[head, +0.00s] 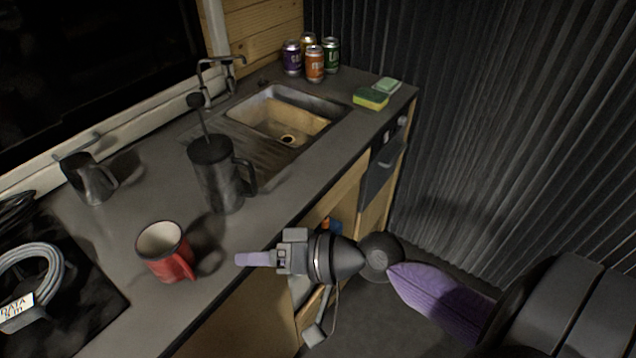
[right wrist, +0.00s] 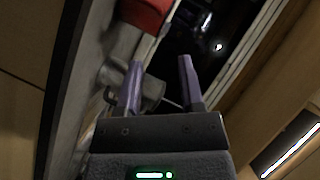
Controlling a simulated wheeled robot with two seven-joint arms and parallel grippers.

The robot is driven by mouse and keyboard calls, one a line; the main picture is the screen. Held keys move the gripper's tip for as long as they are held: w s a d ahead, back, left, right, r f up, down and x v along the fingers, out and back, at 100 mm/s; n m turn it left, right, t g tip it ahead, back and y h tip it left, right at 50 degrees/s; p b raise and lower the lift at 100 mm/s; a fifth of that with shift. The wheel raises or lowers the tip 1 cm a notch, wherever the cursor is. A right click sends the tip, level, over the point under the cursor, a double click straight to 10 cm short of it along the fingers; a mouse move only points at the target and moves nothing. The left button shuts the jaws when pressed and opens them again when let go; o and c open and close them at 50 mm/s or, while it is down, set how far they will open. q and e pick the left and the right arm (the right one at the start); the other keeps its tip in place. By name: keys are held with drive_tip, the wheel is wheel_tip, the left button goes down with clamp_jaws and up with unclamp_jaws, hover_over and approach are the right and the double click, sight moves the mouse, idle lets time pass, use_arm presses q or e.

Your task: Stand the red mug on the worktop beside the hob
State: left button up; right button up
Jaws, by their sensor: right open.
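The red mug (head: 168,256) stands upright on the grey worktop (head: 125,222), just right of the black hob (head: 95,302). Its pale inside shows, and its handle points right, toward my right gripper. My right gripper (head: 240,259) is open and empty, a short gap to the right of the mug, over the worktop's front edge. In the right wrist view the red mug (right wrist: 146,14) shows at the top, beyond the open lilac fingers (right wrist: 160,63) and not between them. My left gripper is out of view.
A dark cafetière (head: 214,178) stands behind the mug, and a metal jug (head: 88,180) stands near the window. A coiled grey cable (head: 35,275) lies on the hob. The sink (head: 285,112), several cans (head: 315,64) and a sponge (head: 370,99) are farther back.

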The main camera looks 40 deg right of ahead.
drive_tip(key=s+d+f+g+h, duration=0.1)
drive_tip(key=d+f+h, duration=0.2)
drive_tip(key=f, duration=0.5)
drive_tip(key=s+d+f+m+g+h, duration=0.1)
drive_tip(key=s+d+f+h, duration=0.1)
drive_tip(key=f, duration=0.6)
drive_tip(key=s+d+f+g+h, duration=0.1)
drive_tip(key=d+f+h, duration=0.2)
drive_tip(key=f, duration=0.5)
drive_tip(key=s+f+n+g+h, duration=0.1)
drive_tip(key=s+f+n+g, duration=0.1)
drive_tip(key=s+f, duration=0.3)
drive_tip(key=s+a+f+n+g+h, duration=0.1)
drive_tip(key=s+f, duration=0.4)
drive_tip(key=s, duration=0.7)
drive_tip(key=s+f+n+g+h, duration=0.1)
drive_tip(key=s+f+n+g, duration=0.2)
drive_tip(key=s, duration=0.6)
wheel_tip(320, 180, down, 2)
drive_tip(key=shift+a+f+g, duration=0.1)
drive_tip(key=shift+a+g, duration=0.2)
drive_tip(key=shift+g, duration=0.2)
drive_tip(key=shift+s, duration=0.1)
